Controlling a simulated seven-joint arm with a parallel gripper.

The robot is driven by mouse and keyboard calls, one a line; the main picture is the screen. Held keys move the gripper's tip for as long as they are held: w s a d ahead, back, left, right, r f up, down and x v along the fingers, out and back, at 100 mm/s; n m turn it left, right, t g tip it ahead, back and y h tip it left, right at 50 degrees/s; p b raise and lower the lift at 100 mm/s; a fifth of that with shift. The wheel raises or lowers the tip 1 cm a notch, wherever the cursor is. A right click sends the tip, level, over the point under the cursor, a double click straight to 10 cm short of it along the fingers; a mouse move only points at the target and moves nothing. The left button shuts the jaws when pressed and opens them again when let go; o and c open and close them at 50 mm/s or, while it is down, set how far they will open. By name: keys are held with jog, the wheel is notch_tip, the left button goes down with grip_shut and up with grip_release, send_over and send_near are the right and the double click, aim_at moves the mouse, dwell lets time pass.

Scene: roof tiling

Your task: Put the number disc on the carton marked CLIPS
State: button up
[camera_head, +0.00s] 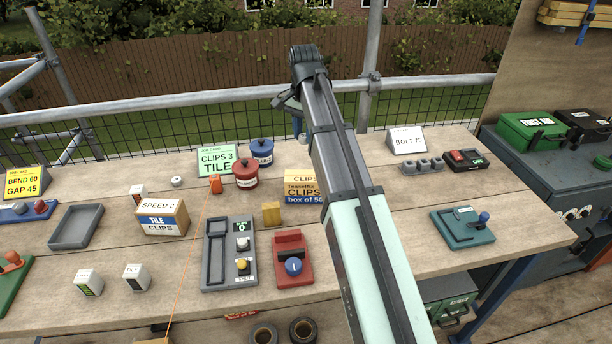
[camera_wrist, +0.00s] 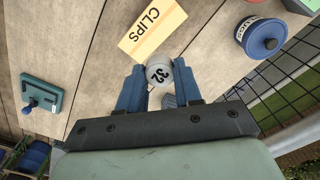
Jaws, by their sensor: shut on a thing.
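My gripper (camera_wrist: 159,68) is shut on a pale grey number disc (camera_wrist: 159,75) marked 32, held between its blue fingers in the wrist view. The yellow carton marked CLIPS (camera_wrist: 152,30) lies just beyond the fingertips there, with its lettered top facing the camera. The disc looks apart from the carton; its height above it is hard to tell. In the head view the carton (camera_head: 300,190) stands mid-table, its right side partly covered by my arm.
A red tin (camera_head: 245,174) and a blue tin (camera_head: 262,153) stand left of the carton, beside a green CLIPS 3 TILE card (camera_head: 217,160). Another carton, TILE CLIPS (camera_head: 162,219), stands further left. Mesh and a rail (camera_head: 180,110) run behind the table.

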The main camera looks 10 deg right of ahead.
aim_at(306, 176)
jog(key=shift+s+f, duration=0.35)
jog(key=shift+f, duration=1.4)
jog(key=shift+s+f, duration=0.3)
jog(key=shift+f, duration=1.45)
jog(key=shift+s+f, duration=0.35)
jog(key=shift+f, duration=1.4)
jog(key=shift+f, duration=0.1)
jog(key=o, duration=1)
notch_tip(306, 176, up, 12)
jog(key=shift+r, duration=0.15)
